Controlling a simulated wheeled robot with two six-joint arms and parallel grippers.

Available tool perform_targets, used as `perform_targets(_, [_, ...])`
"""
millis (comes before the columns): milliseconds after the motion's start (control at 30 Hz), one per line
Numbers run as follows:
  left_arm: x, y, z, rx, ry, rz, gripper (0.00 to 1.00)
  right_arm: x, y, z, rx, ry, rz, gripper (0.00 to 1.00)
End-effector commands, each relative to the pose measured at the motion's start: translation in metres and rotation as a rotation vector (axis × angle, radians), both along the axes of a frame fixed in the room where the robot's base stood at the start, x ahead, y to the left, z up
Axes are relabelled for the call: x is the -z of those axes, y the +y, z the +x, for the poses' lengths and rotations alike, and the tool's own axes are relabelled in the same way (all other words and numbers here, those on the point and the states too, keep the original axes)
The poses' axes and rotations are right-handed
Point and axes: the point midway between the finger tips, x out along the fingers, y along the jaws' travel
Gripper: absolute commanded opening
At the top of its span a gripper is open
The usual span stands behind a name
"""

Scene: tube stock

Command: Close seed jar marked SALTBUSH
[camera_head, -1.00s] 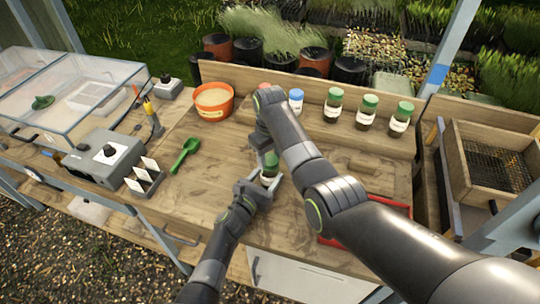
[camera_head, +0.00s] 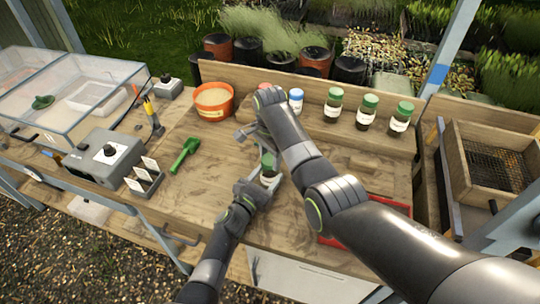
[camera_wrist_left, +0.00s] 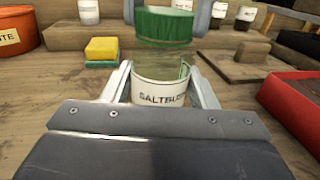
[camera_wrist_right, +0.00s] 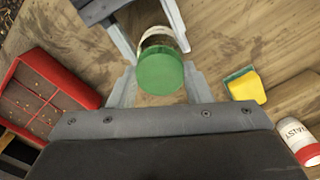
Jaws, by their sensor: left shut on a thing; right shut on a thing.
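The SALTBUSH jar (camera_wrist_left: 160,92) is clear glass with a white label and stands upright in my left gripper (camera_wrist_left: 162,85), which is shut around its body. In the head view the jar (camera_head: 268,181) is at the middle of the bench, with my left gripper (camera_head: 262,187) on it. A green lid (camera_wrist_left: 164,26) is directly over the jar's mouth; I cannot tell whether they touch. My right gripper (camera_wrist_right: 160,88) is shut on the lid, which hides part of the jar in the right wrist view (camera_wrist_right: 158,40). In the head view my right arm covers much of that gripper.
Several other jars (camera_head: 366,112) stand on the back ledge. A yellow and green sponge (camera_wrist_left: 102,48) and a red tray (camera_wrist_left: 296,100) lie near the jar. An orange pot (camera_head: 213,103), green scoop (camera_head: 185,153) and grey box (camera_head: 108,155) are to the left.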

Motion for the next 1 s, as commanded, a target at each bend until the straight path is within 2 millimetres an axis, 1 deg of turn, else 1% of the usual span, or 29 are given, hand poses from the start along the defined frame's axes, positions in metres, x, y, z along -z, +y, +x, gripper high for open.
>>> perform_targets(67, [0.0, -0.001, 0.0, 0.001, 0.0, 0.0, 0.0, -0.001, 0.0, 0.001, 0.095, -0.004, 0.002, 0.17])
perform_targets(200, [0.0, -0.001, 0.0, 0.001, -0.001, -0.001, 0.0, -0.001, 0.0, 0.001, 0.094, -0.004, 0.001, 0.17])
perform_targets(233, [0.0, -0.001, 0.0, 0.001, -0.001, -0.001, 0.0, -0.001, 0.0, 0.001, 0.094, -0.004, 0.001, 0.46])
perform_targets(400, [0.0, 0.0, 0.0, 0.001, 0.0, 0.0, 0.0, -0.001, 0.0, 0.001, 0.092, -0.003, 0.001, 0.68])
perform_targets(433, [0.0, 0.0, 0.0, 0.001, 0.0, 0.0, 0.0, 0.0, 0.0, 0.001, 0.092, -0.003, 0.001, 0.7])
perform_targets(667, [0.0, 0.0, 0.0, 0.001, 0.0, 0.0, 0.0, 0.0, 0.0, 0.0, 0.091, -0.001, 0.0, 0.7])
perform_targets(767, [0.0, 0.0, 0.0, 0.001, 0.0, 0.0, 0.0, -0.005, 0.0, 0.001, 0.091, -0.002, 0.0, 0.7])
perform_targets(867, [0.0, 0.0, 0.0, 0.0, 0.0, 0.0, 0.0, -0.017, 0.0, 0.001, 0.091, -0.004, 0.001, 0.7])
perform_targets(1000, [0.0, 0.0, 0.0, 0.0, 0.0, 0.0, 0.0, -0.045, 0.0, 0.002, 0.091, -0.007, 0.002, 0.7])
